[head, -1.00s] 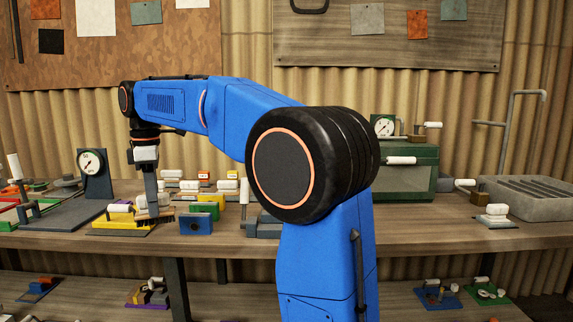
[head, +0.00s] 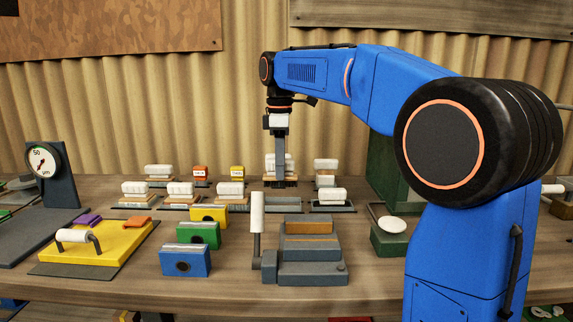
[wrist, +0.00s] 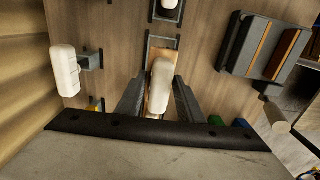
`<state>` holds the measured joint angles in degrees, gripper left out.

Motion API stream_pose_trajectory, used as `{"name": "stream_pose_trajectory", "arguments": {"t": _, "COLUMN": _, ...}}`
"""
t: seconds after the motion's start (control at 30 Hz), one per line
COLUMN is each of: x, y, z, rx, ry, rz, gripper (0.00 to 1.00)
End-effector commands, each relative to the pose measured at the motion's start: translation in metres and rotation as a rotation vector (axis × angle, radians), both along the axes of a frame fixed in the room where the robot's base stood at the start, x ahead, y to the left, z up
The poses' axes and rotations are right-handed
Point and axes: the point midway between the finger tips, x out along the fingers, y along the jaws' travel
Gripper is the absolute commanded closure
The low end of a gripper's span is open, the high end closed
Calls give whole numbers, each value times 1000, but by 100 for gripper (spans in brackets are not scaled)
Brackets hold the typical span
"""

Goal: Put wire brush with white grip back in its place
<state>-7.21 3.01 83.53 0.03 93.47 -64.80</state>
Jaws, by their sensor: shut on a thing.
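My gripper (head: 279,178) points straight down over the back middle of the workbench. It is shut on the wire brush with white grip (head: 291,162). In the wrist view the white grip (wrist: 160,90) and a strip of the brush's wooden body (wrist: 158,50) show between the two fingers. A dark-edged tray or frame (wrist: 176,42) lies beneath the brush; I cannot tell whether the brush touches it. The fingers hide part of the brush.
Similar white-gripped tools stand close around, including one right (head: 326,165) and one front right (head: 333,196). Red (head: 200,171) and yellow (head: 237,171) labelled blocks stand left. A grey vise-like block (head: 310,250) stands in front. Coloured blocks (head: 198,234) are front left.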

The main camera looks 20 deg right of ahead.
Motion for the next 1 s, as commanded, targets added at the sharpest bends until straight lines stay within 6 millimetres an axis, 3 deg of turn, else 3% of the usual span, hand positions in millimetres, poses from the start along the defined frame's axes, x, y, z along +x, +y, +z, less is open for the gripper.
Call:
{"name": "stream_pose_trajectory", "arguments": {"t": 0.47, "x": 0, "y": -1, "z": -1, "rx": 0, "ry": 1, "rz": 0, "gripper": 100}}
{"name": "stream_pose_trajectory", "arguments": {"t": 1.0, "x": 0, "y": -1, "z": -39, "rx": 0, "ry": 1, "rz": 0, "gripper": 100}}
